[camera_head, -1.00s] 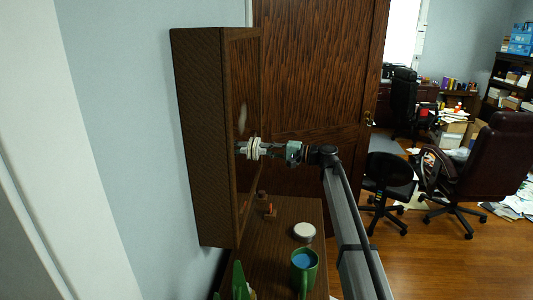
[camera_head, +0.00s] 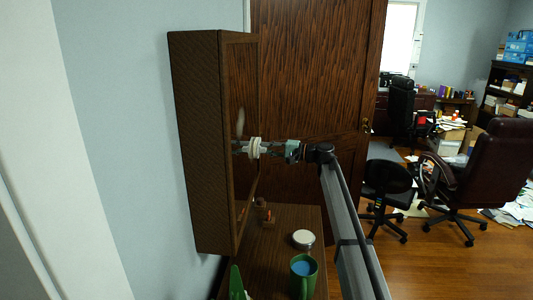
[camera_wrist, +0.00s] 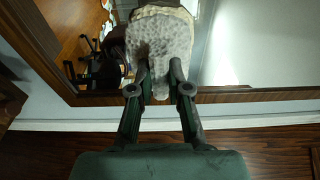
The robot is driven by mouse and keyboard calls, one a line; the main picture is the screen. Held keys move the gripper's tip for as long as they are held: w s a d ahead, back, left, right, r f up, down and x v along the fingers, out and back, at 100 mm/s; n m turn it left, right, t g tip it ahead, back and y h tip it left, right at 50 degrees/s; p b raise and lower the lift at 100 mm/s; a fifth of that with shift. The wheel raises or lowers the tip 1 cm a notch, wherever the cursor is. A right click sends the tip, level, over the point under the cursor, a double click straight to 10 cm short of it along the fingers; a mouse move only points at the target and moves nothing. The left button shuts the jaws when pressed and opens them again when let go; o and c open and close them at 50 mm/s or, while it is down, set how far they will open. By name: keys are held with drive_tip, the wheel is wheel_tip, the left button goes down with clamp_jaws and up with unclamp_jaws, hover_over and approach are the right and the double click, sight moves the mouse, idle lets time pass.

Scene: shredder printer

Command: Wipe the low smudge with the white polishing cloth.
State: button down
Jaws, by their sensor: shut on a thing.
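The white polishing cloth (camera_head: 254,147) is a pale bundle at the end of my arm in the head view. My gripper (camera_wrist: 160,72) is shut on it; in the wrist view the grey-white cloth (camera_wrist: 158,42) sits beyond the fingertips. The cloth is right at the mirror-like front (camera_head: 245,90) of the brown wall cabinet. Whether it touches the glass I cannot tell. One pale, upright smudge (camera_head: 240,122) shows on that front, just above the cloth and slightly left. Whether it is the low one, or another is hidden behind the cloth, I cannot tell.
Below the cabinet (camera_head: 200,140), a wooden top (camera_head: 285,222) carries a green mug (camera_head: 304,276), a round white-lidded tin (camera_head: 303,239) and small reddish items (camera_head: 264,214). A dark wooden door (camera_head: 315,70) stands behind. Office chairs (camera_head: 389,185) are at the right.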

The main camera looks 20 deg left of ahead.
drive_tip(key=shift+w+f+b, duration=0.1)
drive_tip(key=shift+w+b, duration=0.15)
drive_tip(key=shift+b, duration=0.05)
drive_tip(key=shift+s+d+b, duration=0.25)
drive_tip(key=shift+s+d, duration=0.2)
drive_tip(key=shift+s, duration=1.5)
drive_tip(key=shift+s+d+b, duration=0.2)
drive_tip(key=shift+s+d, duration=0.3)
drive_tip(key=shift+s, duration=1.45)
drive_tip(key=shift+s+d+b, duration=0.25)
drive_tip(key=shift+s+d, duration=0.2)
drive_tip(key=shift+s, duration=1.5)
drive_tip(key=shift+w+r+p, duration=0.1)
drive_tip(key=shift+r+p, duration=0.2)
drive_tip(key=shift+r, duration=0.9)
drive_tip(key=shift+w+a+f+b, duration=0.1)
drive_tip(key=shift+w+a+b, duration=0.4)
drive_tip(key=shift+w, duration=1.45)
drive_tip(key=shift+w+a+r+b, duration=0.1)
drive_tip(key=shift+w+a+b, duration=0.35)
drive_tip(key=shift+w, duration=1.45)
drive_tip(key=shift+w+a+f+b, duration=0.1)
drive_tip(key=shift+w+a+b, duration=0.35)
drive_tip(key=shift+w, duration=1.5)
drive_tip(key=shift+a, duration=0.1)
drive_tip(key=shift+s, duration=0.2)
